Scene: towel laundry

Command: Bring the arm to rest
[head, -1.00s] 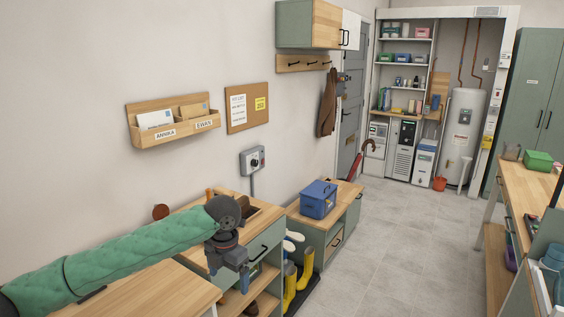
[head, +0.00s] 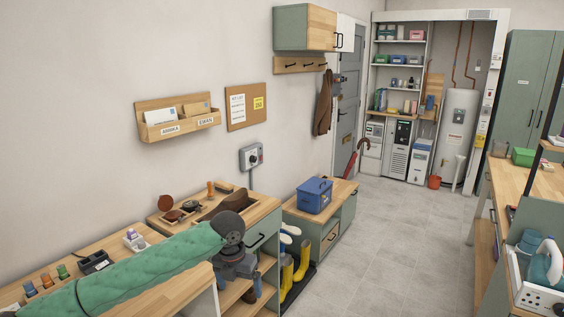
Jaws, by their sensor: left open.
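My left arm, in a green padded sleeve, comes in from the lower left of the head view. Its gripper (head: 243,290) points down in front of the wooden cabinet with open shelves (head: 262,214). The gripper is open and I see nothing held in it. My right gripper is not in view.
A wooden counter (head: 150,252) with small items lies behind and under my left arm. A blue box (head: 314,195) sits on a low cabinet, and yellow boots (head: 301,262) stand beside it. A workbench (head: 511,180) is at the right. The tiled floor (head: 390,240) between is clear.

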